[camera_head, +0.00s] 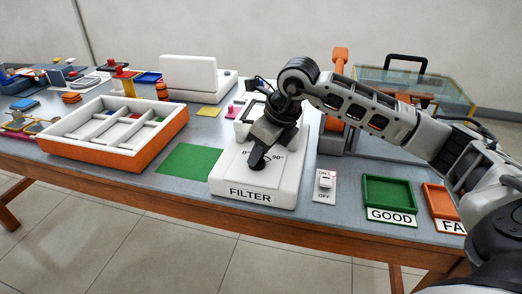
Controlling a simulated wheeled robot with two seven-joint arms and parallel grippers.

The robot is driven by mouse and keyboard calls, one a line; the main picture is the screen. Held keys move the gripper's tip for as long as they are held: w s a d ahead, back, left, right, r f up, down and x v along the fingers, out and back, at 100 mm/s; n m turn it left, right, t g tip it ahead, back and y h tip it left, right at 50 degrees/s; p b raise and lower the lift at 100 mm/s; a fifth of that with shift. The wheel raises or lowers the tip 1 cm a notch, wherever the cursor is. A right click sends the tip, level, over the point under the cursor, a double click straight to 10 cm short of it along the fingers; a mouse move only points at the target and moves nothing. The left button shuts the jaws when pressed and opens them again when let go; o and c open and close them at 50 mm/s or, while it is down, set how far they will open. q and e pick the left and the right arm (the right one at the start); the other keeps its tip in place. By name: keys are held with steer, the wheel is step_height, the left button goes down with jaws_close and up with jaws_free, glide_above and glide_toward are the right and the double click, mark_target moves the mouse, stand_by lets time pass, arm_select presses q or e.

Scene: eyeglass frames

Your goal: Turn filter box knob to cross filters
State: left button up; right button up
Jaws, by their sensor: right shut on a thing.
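The white filter box (229,183) stands near the table's front edge, with "FILTER" on its front face and 0° and 90° marks on its sloped top. My right gripper (258,160) reaches down onto the top from the upper right, between the two marks. It is shut on the knob, which is mostly hidden under the dark fingers, so the knob's angle cannot be told. A dark-framed window at the back of the box is partly covered by my wrist. My left gripper is not in view.
An ON/OFF switch (325,182) stands just right of the box, then a green GOOD tray (389,193) and an orange tray (440,201). A green mat (189,162) and a divided orange-sided tray (93,158) lie to the left. A glass case stands behind my right arm.

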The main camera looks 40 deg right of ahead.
steer(key=shift+m+h, duration=0.3)
steer(key=shift+m, duration=0.6)
steer(key=m+h+b, duration=0.1)
steer(key=m, duration=0.1)
steer(key=shift+s+a+m, duration=0.1)
steer(key=shift+a+m, duration=0.05)
steer(key=shift+m, duration=0.25)
steer(key=shift+m+h, duration=0.3)
steer(key=shift+m, duration=0.2)
steer(key=o, duration=1)
